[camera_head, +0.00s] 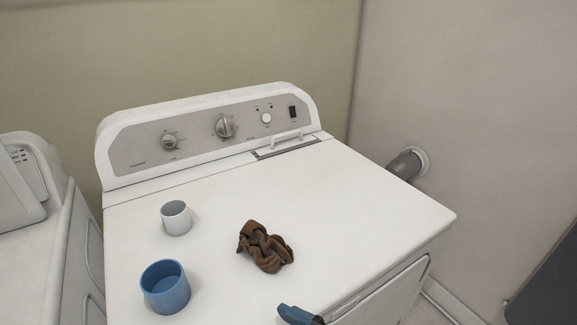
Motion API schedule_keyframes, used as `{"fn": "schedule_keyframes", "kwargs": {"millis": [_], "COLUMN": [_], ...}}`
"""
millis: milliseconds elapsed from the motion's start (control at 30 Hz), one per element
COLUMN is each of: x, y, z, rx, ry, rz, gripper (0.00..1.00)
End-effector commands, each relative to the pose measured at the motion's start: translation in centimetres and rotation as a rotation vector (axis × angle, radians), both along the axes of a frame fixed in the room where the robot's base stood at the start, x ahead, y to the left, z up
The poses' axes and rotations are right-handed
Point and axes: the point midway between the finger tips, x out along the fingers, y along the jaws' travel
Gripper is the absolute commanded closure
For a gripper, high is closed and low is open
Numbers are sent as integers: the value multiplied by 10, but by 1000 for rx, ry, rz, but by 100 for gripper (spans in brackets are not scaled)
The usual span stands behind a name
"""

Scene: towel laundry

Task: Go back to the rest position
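A crumpled brown towel (265,247) lies on the white top of the dryer-like machine (370,215), right of the cups. A blue piece with a dark end (298,316) shows at the bottom edge, over the machine's front edge; it looks like a fingertip of my gripper, but I cannot be sure. The rest of it is cut off by the frame. I cannot see whether my gripper is open or shut. The towel stands apart from this piece.
A white cup (176,218) and a larger blue cup (165,287) stand upright at the machine's left. A second white machine (30,250) stands at far left. A grey pipe (405,165) meets the right wall. A dark panel (545,290) is at lower right. The machine top's right side is clear.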

Motion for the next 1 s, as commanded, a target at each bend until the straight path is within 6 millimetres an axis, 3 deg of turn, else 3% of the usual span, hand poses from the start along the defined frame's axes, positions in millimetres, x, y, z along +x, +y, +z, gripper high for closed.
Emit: {"fn": "schedule_keyframes", "kwargs": {"millis": [233,500,733,900,1000], "x": [-32,-99,-169,-213,-230], "y": [-95,-181,-226,-240,-243], "z": [-38,-48,-31,-8,4], "rx": [6,21,36,52,62], "ry": [-18,-74,-129,-169,-188], "rz": [-254,-506,-677,-768,-801], "gripper": [1,1,1,1,1]}}
